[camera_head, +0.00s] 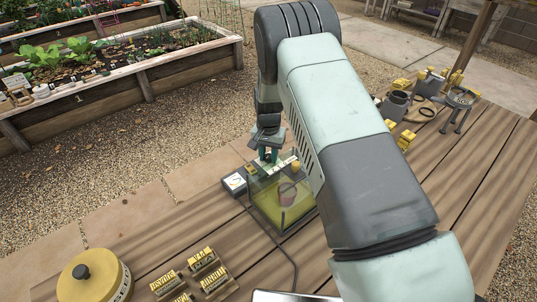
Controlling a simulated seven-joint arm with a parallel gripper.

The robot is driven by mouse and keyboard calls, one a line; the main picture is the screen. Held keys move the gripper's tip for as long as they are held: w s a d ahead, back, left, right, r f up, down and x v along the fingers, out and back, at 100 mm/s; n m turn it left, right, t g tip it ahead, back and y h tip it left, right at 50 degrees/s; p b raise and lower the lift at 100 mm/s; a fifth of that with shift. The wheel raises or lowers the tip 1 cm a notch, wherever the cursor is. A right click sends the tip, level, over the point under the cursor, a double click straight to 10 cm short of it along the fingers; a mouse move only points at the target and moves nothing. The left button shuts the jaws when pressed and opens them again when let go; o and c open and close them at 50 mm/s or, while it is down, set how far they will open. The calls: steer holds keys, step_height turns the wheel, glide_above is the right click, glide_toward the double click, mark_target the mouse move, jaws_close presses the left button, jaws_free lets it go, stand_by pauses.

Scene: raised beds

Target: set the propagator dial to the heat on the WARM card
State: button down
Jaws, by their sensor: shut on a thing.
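The propagator (284,222) is a clear box with a green floor and a pinkish pot inside, standing mid-table. My gripper (267,156) is at its far left edge, pointing down. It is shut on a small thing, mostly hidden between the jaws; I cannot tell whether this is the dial. A pale strip with small marks (284,161) lies beside the jaws. A dark box with a white face (236,182) sits at the propagator's left, with a dark cable running toward the front. I cannot make out a card reading WARM.
A yellow round canister with a black knob (93,281) and several yellow lettered blocks (203,262) stand at the front left. Pots (397,102), yellow blocks and a small metal stand (460,99) are at the back right. My arm covers the table's middle.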

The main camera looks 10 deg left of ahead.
mark_target(269, 156)
stand_by(0.3)
steer(key=c, duration=0.8)
jaws_free()
step_height(269, 156, up, 11)
steer(key=shift+f, duration=0.1)
